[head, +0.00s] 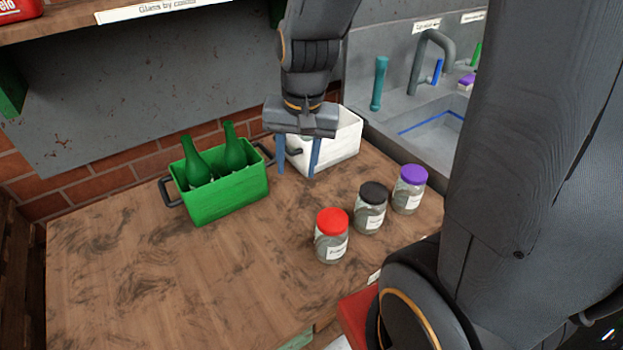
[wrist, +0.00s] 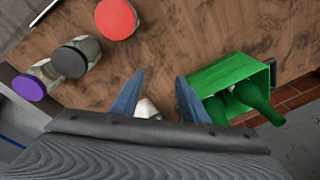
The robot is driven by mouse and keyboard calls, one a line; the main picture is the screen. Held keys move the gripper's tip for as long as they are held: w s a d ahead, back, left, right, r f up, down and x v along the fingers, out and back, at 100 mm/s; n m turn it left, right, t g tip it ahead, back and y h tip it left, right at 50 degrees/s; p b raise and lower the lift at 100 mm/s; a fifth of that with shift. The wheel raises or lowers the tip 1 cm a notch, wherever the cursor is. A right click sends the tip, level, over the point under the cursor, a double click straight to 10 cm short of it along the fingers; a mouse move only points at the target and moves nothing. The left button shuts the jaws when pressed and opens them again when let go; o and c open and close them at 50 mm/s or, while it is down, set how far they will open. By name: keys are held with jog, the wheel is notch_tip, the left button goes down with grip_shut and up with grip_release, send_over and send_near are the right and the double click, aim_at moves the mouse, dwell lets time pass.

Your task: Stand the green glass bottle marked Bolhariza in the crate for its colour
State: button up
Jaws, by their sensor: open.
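The green crate (head: 225,198) stands on the wooden table, left of my gripper. Two green bottles stand in it, a left one (head: 195,165) and a right one (head: 235,155). No label on either is readable, so I cannot tell which is Bolhariza. My gripper (head: 298,168) points down in front of the white crate (head: 343,150), open, with nothing seen held. In the wrist view the fingers (wrist: 158,82) are apart, and the green crate (wrist: 215,78) with its bottles is to their right. A pale object (wrist: 147,108) shows partly between the fingers, not clear.
Jars with a red lid (head: 332,222), a black lid (head: 374,193) and a purple lid (head: 414,175) stand in a row to the right. A sink (head: 435,125) is at the back right. A shelf (head: 90,22) overhangs the back left. The table's front left is clear.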

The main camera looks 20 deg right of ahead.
jog(key=s+n, duration=0.1)
jog(key=s+d+f+n, duration=0.1)
jog(key=s+n, duration=0.3)
jog(key=shift+d+f+h, duration=0.25)
jog(key=shift+f+h, duration=0.05)
jog(key=shift+f, duration=0.05)
jog(key=shift+w+f, duration=0.1)
jog(key=shift+f+b, duration=0.25)
jog(key=shift+b, duration=0.1)
dwell(0.5)
